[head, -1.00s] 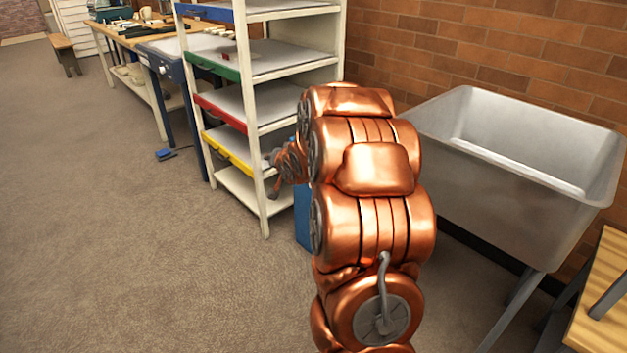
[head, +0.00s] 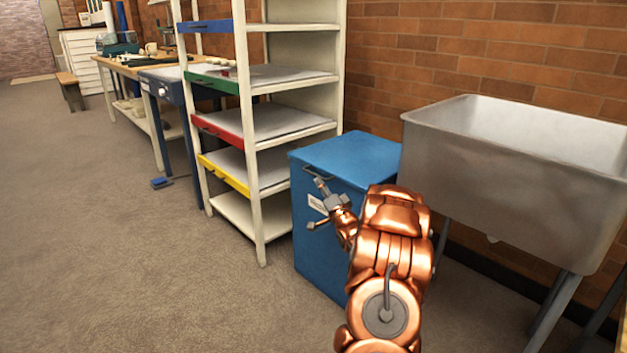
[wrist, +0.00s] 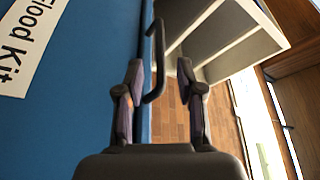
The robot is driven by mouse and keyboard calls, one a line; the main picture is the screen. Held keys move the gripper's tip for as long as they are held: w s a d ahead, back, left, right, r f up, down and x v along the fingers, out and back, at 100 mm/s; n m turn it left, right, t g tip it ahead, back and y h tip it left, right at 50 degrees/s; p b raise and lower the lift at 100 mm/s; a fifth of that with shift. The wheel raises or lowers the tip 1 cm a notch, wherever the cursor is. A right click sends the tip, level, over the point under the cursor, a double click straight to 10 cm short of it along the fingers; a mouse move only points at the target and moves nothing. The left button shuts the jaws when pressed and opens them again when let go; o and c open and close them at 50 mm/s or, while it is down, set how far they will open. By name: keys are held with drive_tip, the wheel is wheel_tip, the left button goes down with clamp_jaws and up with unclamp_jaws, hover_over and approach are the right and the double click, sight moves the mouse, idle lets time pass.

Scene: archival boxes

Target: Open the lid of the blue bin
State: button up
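The blue bin (head: 318,262) stands on the floor between the shelf rack and the sink. Its flat blue lid (head: 350,152) looks shut. A dark bar handle (head: 318,173) sits at the top of the bin's front, and a white label is partly hidden behind my gripper (head: 316,204). My gripper is open in front of the bin, just below the handle. In the wrist view, the handle (wrist: 158,60) shows between the two spread fingers (wrist: 160,75), not clasped. The blue front with a "Flood Kit" label (wrist: 24,40) fills the left.
A white shelf rack (head: 257,140) with coloured shelf fronts stands close on the bin's left. A grey sink (head: 510,180) on legs stands at its right, and a brick wall (head: 480,60) is behind. The floor (head: 150,270) at front left is clear.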

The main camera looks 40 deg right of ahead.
sight(314, 174)
drive_tip(key=b+x, duration=0.2)
drive_tip(key=x, duration=0.4)
drive_tip(key=shift+w+f, duration=0.1)
drive_tip(key=shift+w, duration=0.1)
drive_tip(key=shift+w+d+r, duration=0.2)
drive_tip(key=shift+w, duration=0.15)
clamp_jaws()
idle(0.5)
